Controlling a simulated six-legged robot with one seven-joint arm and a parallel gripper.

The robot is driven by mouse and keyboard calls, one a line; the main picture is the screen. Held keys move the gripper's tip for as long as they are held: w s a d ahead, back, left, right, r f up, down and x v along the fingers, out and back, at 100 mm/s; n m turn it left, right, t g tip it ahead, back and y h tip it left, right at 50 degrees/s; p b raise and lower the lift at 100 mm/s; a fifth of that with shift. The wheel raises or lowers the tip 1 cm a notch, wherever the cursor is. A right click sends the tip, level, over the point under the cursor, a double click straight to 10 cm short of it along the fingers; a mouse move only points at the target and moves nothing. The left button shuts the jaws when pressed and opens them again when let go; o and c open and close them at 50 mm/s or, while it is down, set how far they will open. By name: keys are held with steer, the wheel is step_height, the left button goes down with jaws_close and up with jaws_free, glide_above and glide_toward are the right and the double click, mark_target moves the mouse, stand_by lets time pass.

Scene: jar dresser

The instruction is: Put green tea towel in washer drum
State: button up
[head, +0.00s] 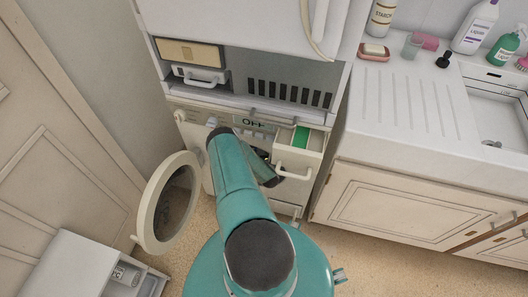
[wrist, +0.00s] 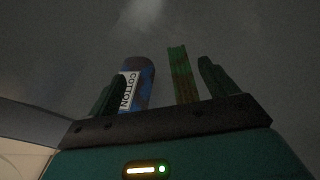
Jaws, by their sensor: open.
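My gripper (wrist: 160,70) is open in the wrist view, its two dark fingers standing apart in a dim grey space. A narrow upright green and brown strip (wrist: 182,75), perhaps the green tea towel, shows between the fingers, nearer the right one. I cannot tell if it touches a finger. A blue thing labelled COTTON (wrist: 138,85) stands beside the left finger. In the head view the washer (head: 195,135) has its round door (head: 170,203) swung open to the left. My arm covers most of the washer's front, so the drum and the gripper's fingers are hidden there.
A pulled-out drawer (head: 297,172) with something green inside (head: 301,137) juts from the washer's right. The sink counter (head: 400,115), holding bottles and a soap dish (head: 374,52), stands right. Some floor is clear.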

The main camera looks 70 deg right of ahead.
steer(key=v, duration=0.5)
steer(key=shift+s+a+r, duration=0.15)
steer(key=shift+a+r, duration=0.05)
steer(key=shift+a, duration=0.15)
stand_by(0.4)
